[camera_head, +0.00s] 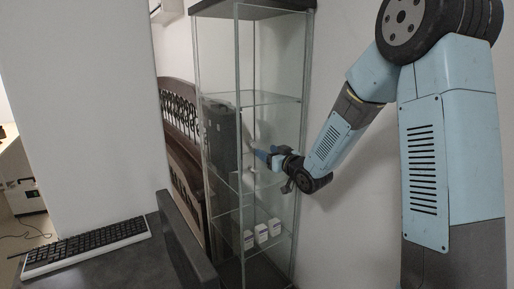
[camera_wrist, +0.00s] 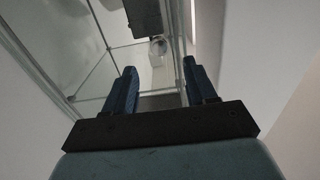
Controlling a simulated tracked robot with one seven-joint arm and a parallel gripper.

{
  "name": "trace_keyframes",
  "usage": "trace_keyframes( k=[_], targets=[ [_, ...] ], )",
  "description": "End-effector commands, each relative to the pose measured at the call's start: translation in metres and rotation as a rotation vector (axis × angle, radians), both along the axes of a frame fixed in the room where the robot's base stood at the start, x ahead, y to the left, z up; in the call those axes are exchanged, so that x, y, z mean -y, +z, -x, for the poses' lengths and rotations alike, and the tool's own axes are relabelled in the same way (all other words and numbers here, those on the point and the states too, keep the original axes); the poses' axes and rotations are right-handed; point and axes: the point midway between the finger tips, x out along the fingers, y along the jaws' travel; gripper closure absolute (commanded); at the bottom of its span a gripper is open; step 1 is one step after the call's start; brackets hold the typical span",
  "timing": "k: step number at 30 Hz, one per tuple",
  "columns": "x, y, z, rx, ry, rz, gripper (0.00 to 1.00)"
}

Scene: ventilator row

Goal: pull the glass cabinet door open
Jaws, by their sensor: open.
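The tall glass cabinet (camera_head: 218,60) stands against the wall in the middle of the head view. It has a dark top, glass shelves and clear panes. I cannot tell surely which pane is the door. My gripper (camera_head: 266,157) reaches in from the right at mid-height, close to the cabinet; whether it touches the glass is unclear. In the wrist view my gripper (camera_wrist: 160,72) is open, with two blue fingers apart and nothing clearly held between them. Glass panes and edges of the cabinet (camera_wrist: 100,70) lie beyond the fingers, with a small pale round thing (camera_wrist: 158,46) between the fingertips.
Several small white boxes (camera_head: 262,233) stand on a low shelf inside the cabinet. A dark desk (camera_head: 120,268) with a keyboard (camera_head: 85,247) is at the front left. A brown wooden bench (camera_head: 180,135) stands behind the cabinet's left side. A plain wall is behind my arm.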

Motion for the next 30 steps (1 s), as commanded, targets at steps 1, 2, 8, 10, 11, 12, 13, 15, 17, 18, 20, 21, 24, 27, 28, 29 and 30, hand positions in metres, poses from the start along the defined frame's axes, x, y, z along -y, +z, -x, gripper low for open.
trace_keyframes(
  k=[1,2,8,10,11,12,13,15,17,18,20,21,24,27,28,29,30],
  targets=[
    [-0.005,0.0,-0.008,0.0,0.0,-0.001,0.44],
    [-0.008,0.0,-0.013,0.002,0.0,-0.001,0.44],
    [-0.026,0.0,-0.039,0.001,0.0,-0.001,0.44],
    [-0.03,0.0,-0.046,0.0,-0.001,0.0,0.44],
    [-0.032,0.0,-0.048,0.001,-0.001,-0.001,0.44],
    [-0.034,0.0,-0.051,0.001,-0.001,-0.001,0.44],
    [-0.035,0.0,-0.053,0.001,-0.001,-0.001,0.44],
    [-0.038,0.0,-0.056,0.0,-0.001,0.0,0.44],
    [-0.039,0.0,-0.058,0.0,-0.001,0.0,0.44],
    [-0.039,0.0,-0.059,0.0,-0.001,0.0,0.44],
    [-0.04,0.0,-0.059,0.0,-0.001,0.0,0.44],
    [-0.04,0.0,-0.059,0.0,-0.001,0.0,0.44],
    [-0.04,0.0,-0.059,0.0,-0.001,0.0,0.44],
    [-0.039,0.0,-0.059,0.001,-0.001,0.001,0.48],
    [-0.039,0.0,-0.059,0.001,-0.001,0.001,0.5],
    [-0.04,0.0,-0.059,0.001,-0.001,0.001,0.53],
    [-0.04,0.0,-0.059,0.001,-0.001,0.001,0.57]
  ],
)
